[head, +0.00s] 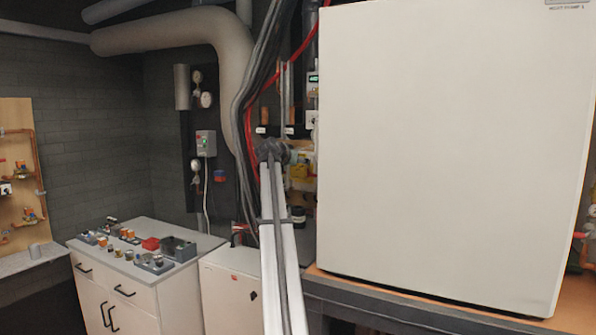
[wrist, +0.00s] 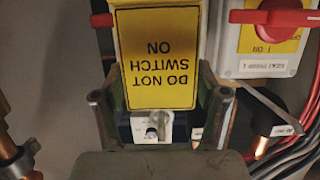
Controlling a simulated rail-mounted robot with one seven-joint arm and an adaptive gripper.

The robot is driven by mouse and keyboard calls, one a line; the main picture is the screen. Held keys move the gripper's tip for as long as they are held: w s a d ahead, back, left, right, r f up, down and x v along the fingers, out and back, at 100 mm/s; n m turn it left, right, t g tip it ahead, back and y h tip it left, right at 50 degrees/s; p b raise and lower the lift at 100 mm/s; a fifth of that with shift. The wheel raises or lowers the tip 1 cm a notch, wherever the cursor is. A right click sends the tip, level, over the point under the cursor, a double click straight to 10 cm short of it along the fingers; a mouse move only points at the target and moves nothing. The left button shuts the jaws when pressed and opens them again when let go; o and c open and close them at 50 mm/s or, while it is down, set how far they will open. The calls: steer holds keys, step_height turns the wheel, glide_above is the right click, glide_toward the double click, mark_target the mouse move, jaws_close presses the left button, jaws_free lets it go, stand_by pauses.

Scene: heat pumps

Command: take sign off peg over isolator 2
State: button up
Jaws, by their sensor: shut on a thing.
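The yellow sign (wrist: 155,60) with black "DO NOT SWITCH ON" lettering appears upside down in the wrist view. My gripper (wrist: 160,108) is shut on the sign, with one finger at each side of its lower part in the picture. The peg is hidden, so I cannot tell whether the sign still hangs on it. An isolator (wrist: 268,38) with a red handle on a yellow plate is at the upper right; its small label is hard to read. In the head view my gripper is mostly hidden behind my wrist, near the pipes.
In the wrist view, dark cables (wrist: 292,125) and a copper fitting (wrist: 262,146) lie close on the right, and a brass fitting (wrist: 18,160) on the left. In the head view, a large white cabinet (head: 450,150) stands close on the right.

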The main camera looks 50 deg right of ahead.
steer(key=shift+r, duration=0.3)
steer(key=shift+a, duration=0.1)
steer(key=shift+a+r, duration=0.15)
steer(key=shift+a, duration=0.35)
steer(key=shift+s+a, duration=0.1)
steer(key=shift+a, duration=0.2)
steer(key=shift+a, duration=0.1)
steer(key=shift+a+b, duration=0.2)
steer(key=shift+b, duration=0.1)
steer(key=shift+s+a+b, duration=0.15)
steer(key=shift+a+b, duration=0.05)
steer(key=shift+a, duration=0.75)
steer(key=shift+s+a+b, duration=0.2)
steer(key=shift+a+b, duration=0.05)
steer(key=shift+a, duration=0.65)
steer(key=shift+s+a+b, duration=0.15)
steer(key=shift+a+b, duration=0.05)
steer(key=shift+a, duration=0.75)
